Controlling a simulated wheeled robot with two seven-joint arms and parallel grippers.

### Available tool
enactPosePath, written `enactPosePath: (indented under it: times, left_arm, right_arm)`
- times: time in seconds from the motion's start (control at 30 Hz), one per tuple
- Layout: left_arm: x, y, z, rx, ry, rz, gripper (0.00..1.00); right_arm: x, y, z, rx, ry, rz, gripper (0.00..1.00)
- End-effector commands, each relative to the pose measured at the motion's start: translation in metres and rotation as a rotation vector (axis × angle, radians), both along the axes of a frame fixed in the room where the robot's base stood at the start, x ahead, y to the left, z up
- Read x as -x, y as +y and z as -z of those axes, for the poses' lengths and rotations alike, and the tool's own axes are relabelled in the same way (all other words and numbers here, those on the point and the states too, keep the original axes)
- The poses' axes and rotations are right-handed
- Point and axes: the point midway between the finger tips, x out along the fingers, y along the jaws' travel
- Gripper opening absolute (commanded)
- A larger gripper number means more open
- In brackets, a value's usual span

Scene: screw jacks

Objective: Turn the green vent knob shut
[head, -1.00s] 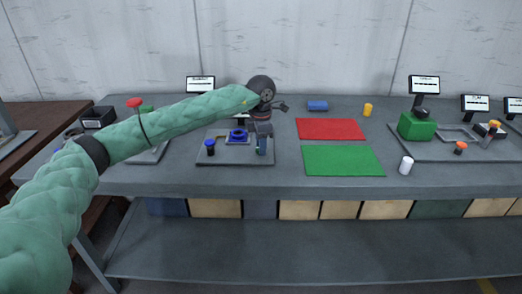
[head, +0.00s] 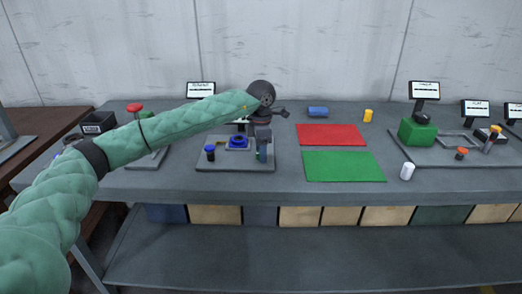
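My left gripper (head: 263,157) points down over the right part of a grey base plate (head: 222,165) in the head view. A small patch of green (head: 258,156) shows at its fingertips, probably the green vent knob, mostly hidden by the fingers. I cannot tell whether the fingers are open or shut on it. On the same plate stand a dark post with a blue top (head: 210,150) and a blue ring-shaped part (head: 238,142), left of the gripper. My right gripper is not in view.
A red mat (head: 331,134) and a green mat (head: 343,167) lie right of the plate. A blue cylinder (head: 318,112), a yellow cylinder (head: 368,116) and a white cylinder (head: 407,171) stand or lie nearby. A green block (head: 417,132) is on another plate at right.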

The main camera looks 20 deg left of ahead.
Motion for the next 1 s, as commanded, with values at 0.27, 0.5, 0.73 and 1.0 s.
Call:
enactPosePath:
  times: [0.27, 0.5, 0.73, 1.0]
  left_arm:
    - [0.0, 0.0, -0.009, 0.0, -0.001, 0.0, 0.54]
    - [-0.001, 0.0, -0.045, 0.0, -0.001, 0.0, 0.54]
    - [0.0, 0.0, -0.072, 0.001, 0.0, 0.001, 0.54]
    - [0.0, 0.0, -0.078, 0.0, 0.001, 0.0, 0.54]
  right_arm:
    - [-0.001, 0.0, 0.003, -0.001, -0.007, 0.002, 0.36]
    - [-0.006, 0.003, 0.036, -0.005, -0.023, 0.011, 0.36]
    - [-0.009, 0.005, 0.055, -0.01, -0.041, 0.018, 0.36]
    - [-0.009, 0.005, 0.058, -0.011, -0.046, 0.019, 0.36]
